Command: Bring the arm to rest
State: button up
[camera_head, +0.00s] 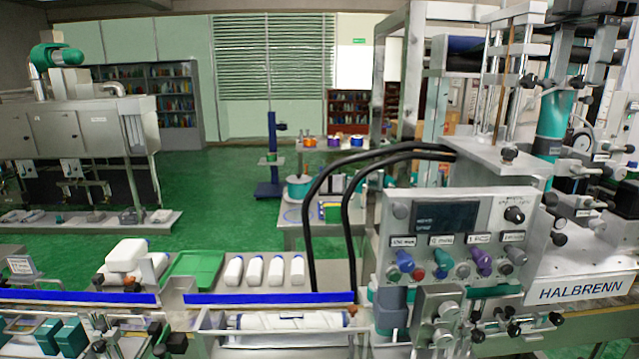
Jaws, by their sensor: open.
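Neither my arm nor my gripper shows in the head view. The sleeve applicator fills the right side, with a grey control panel (462,213) facing me. The machine's base carries a HALBRENN plate (580,290).
Several white bottles (255,270) stand beside a green tray (193,272). A blue-edged rail (270,298) runs along the front. Two black hoses (312,220) arch to the machine. Green floor (225,185) lies open behind. A grey machine (80,130) stands left.

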jog(key=s+a+f+m+b, duration=0.2)
jog(key=s+a+f+b, duration=0.15)
jog(key=a+f, duration=0.8)
jog(key=s+a+f+m+b, duration=0.35)
jog(key=a+f, duration=0.45)
jog(key=f, duration=0.6)
jog(key=s+a+f+m+b, duration=0.2)
jog(key=s+f+m+b, duration=0.1)
jog(key=s+f, duration=1.5)
notch_tip(320, 180, down, 2)
jog(key=shift+a+f+m+b, duration=0.15)
jog(key=shift+a+m+b, duration=0.25)
jog(key=shift+m, duration=0.45)
